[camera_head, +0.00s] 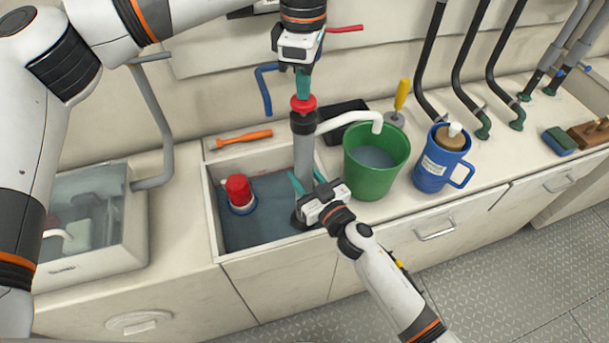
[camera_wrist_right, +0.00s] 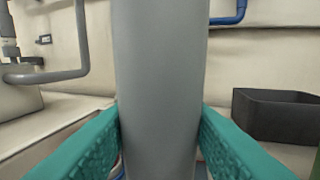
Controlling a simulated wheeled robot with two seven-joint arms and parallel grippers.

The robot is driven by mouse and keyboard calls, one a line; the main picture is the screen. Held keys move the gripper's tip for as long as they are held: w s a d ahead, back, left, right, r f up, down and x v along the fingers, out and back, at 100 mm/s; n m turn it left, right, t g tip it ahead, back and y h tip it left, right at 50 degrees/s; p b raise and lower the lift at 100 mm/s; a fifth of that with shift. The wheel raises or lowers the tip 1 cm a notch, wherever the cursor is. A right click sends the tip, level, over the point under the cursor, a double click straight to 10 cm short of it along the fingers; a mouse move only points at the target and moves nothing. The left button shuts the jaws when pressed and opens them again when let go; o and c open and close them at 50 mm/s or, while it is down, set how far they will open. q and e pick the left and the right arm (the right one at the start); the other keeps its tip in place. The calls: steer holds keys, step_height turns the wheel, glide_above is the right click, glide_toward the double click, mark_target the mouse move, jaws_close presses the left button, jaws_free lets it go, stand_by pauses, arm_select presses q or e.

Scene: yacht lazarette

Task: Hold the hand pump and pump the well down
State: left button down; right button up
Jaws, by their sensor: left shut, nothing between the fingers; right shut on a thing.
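The hand pump (camera_head: 303,150) stands upright in the well (camera_head: 262,238), a recessed basin with dark water in it. It has a grey barrel, a red top (camera_head: 303,103) and a white spout that curves over the green bucket (camera_head: 362,185). The bucket holds some liquid. My right gripper (camera_head: 308,184) is shut around the lower barrel; the grey barrel (camera_wrist_right: 160,90) fills the middle of the right wrist view between teal fingers. My left gripper (camera_head: 303,84) points down just above the red top, shut with nothing held; whether it touches the top is unclear.
A red-capped float-like object (camera_head: 239,194) sits in the well. An orange-handled tool (camera_head: 243,139) lies behind it. A black bin (camera_head: 342,117), a yellow-handled tool (camera_head: 401,97) and a blue jug (camera_head: 441,160) stand near the bucket. A clear tank (camera_head: 95,215) is at left. Dark hoses rise at right.

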arm_select(q)
steer(key=shift+r, duration=1.8)
arm_select(e)
steer(key=o, duration=1.2)
arm_select(q)
step_height(320, 180, up, 5)
arm_select(e)
steer(key=shift+o, duration=0.2)
steer(key=v, duration=1.2)
steer(key=shift+f, duration=0.1)
